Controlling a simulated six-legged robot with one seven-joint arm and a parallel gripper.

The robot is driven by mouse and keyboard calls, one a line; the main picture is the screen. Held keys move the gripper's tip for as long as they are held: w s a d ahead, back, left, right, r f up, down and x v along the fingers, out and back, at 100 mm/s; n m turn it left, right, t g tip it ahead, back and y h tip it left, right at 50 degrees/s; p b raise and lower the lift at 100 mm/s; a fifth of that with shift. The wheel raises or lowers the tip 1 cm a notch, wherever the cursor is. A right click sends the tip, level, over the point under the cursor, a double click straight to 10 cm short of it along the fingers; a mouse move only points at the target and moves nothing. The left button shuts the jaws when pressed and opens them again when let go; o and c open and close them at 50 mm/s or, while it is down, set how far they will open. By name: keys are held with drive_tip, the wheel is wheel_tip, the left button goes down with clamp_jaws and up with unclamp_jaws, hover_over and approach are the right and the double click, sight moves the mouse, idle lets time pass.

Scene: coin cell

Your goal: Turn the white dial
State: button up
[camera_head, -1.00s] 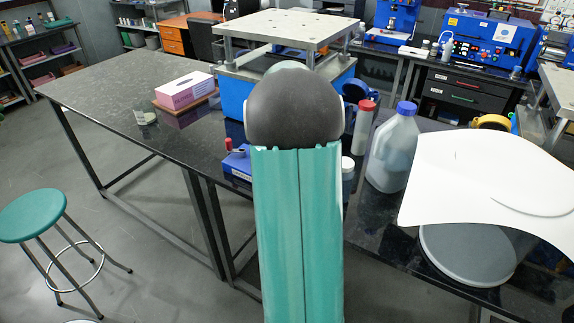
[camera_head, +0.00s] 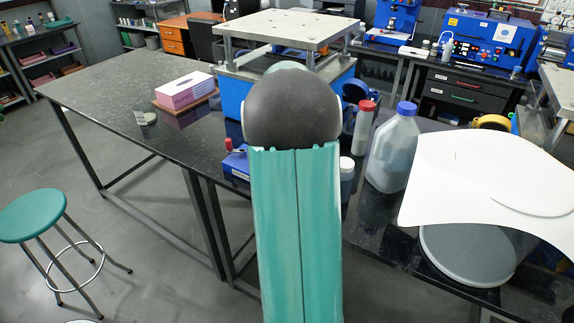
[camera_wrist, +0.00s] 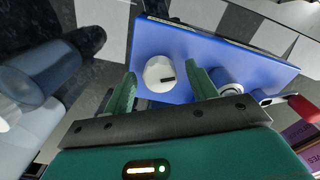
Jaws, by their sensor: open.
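The white dial (camera_wrist: 158,74) is a round knob with a dark mark, on the face of a blue box (camera_wrist: 223,45) in the wrist view. My gripper (camera_wrist: 160,71) is open, with one green finger on each side of the dial. The right finger is close to the dial and a small gap shows at the left finger; I cannot tell whether either touches. In the head view part of the blue box (camera_head: 236,166) shows beside my arm. My arm hides the dial and my gripper there.
A red-tipped lever (camera_wrist: 302,106) and a silver fitting (camera_wrist: 229,87) sit to the right of my fingers. A blue-capped jug (camera_head: 391,150) and a red-capped bottle (camera_head: 363,130) stand right of my arm. A pink tissue box (camera_head: 186,90) lies on the dark table (camera_head: 100,85).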

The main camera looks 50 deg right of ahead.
wheel_tip(320, 180, up, 14)
idle(0.6)
idle(0.4)
drive_tip(key=w+a+r+n+t, duration=0.1)
drive_tip(key=a+r+n, duration=0.15)
drive_tip(key=a, duration=0.95)
drive_tip(key=w+a+r+n+t, duration=0.1)
drive_tip(key=a+n+t, duration=0.15)
drive_tip(key=a, duration=0.95)
drive_tip(key=s+a+f+n+t, duration=0.1)
drive_tip(key=s+a+f+n, duration=0.1)
drive_tip(key=s+a, duration=0.3)
drive_tip(key=s+a+f+n+t, duration=0.1)
drive_tip(key=s+a+f+n, duration=0.2)
drive_tip(key=a, duration=0.9)
drive_tip(key=shift+s+a+n, duration=0.35)
drive_tip(key=shift+s+n, duration=0.35)
drive_tip(key=shift+s, duration=0.15)
